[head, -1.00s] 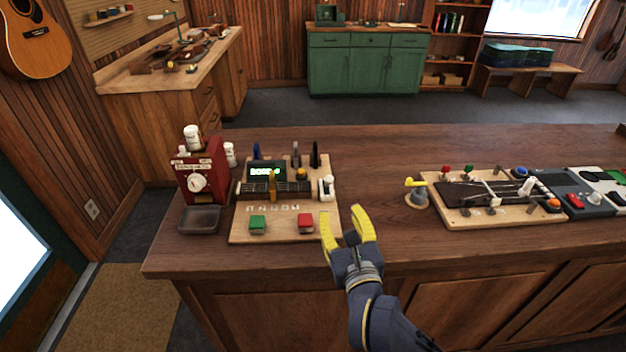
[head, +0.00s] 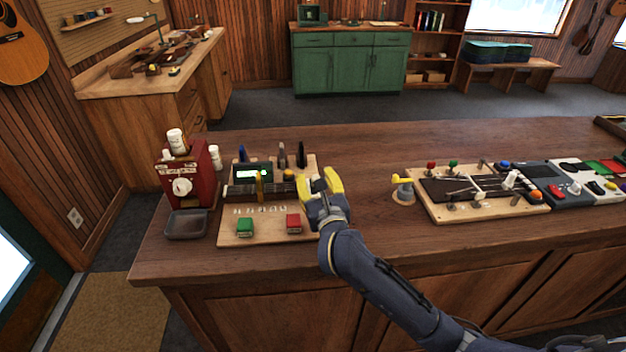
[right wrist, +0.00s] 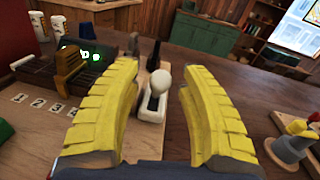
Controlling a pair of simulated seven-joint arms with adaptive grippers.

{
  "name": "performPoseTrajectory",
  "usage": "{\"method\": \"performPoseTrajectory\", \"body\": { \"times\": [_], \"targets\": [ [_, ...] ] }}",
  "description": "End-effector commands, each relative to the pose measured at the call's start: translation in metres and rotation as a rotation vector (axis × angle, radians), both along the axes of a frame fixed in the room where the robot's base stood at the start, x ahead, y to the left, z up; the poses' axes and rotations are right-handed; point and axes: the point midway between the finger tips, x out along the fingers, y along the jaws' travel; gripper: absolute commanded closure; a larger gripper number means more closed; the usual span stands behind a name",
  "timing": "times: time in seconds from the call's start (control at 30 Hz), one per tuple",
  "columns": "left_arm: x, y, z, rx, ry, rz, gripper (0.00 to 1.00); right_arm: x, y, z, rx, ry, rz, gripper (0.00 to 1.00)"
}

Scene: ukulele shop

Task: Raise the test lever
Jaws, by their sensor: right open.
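A lever with a white round knob (right wrist: 161,80) stands on a white base (right wrist: 152,108) at the right side of the wooden test board (head: 262,230). No label shows on it. My right gripper (head: 319,180) is open, and its yellow fingers (right wrist: 147,72) are on either side of the lever in the right wrist view, with a gap on both sides. The knob appears just beyond or between the fingertips; exact depth is unclear. In the head view the gripper hides the lever. My left gripper is not in view.
The board also carries a green button (head: 245,227), a red button (head: 293,223), a brass slider (head: 260,185) and a small lit display (head: 252,173). A red machine (head: 187,178) stands left. A yellow-handled lever (head: 402,186) stands right, beyond clear counter.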

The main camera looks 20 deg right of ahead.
Motion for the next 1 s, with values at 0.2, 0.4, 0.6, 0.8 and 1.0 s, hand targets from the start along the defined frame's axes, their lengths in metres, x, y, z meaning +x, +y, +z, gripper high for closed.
{"method": "performPoseTrajectory", "body": {
  "times": [0.2, 0.4, 0.6, 0.8, 1.0],
  "targets": [
    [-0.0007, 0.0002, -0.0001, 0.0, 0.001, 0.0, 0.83, 0.0016, -0.0007, 0.0, 0.0, 0.0, -0.001, 0.58],
    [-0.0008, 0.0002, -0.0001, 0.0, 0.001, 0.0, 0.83, 0.0015, -0.0006, -0.0001, 0.0, 0.0, -0.001, 0.63],
    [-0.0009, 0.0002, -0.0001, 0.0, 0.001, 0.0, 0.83, 0.0014, -0.0005, -0.0003, 0.001, 0.001, -0.001, 0.87],
    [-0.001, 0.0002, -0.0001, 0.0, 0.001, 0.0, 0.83, 0.0014, -0.0007, -0.0001, 0.001, 0.001, -0.001, 1.0],
    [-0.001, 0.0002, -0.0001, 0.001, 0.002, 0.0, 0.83, 0.0015, -0.0009, 0.0, 0.0, 0.0, -0.001, 1.0]
  ]
}}
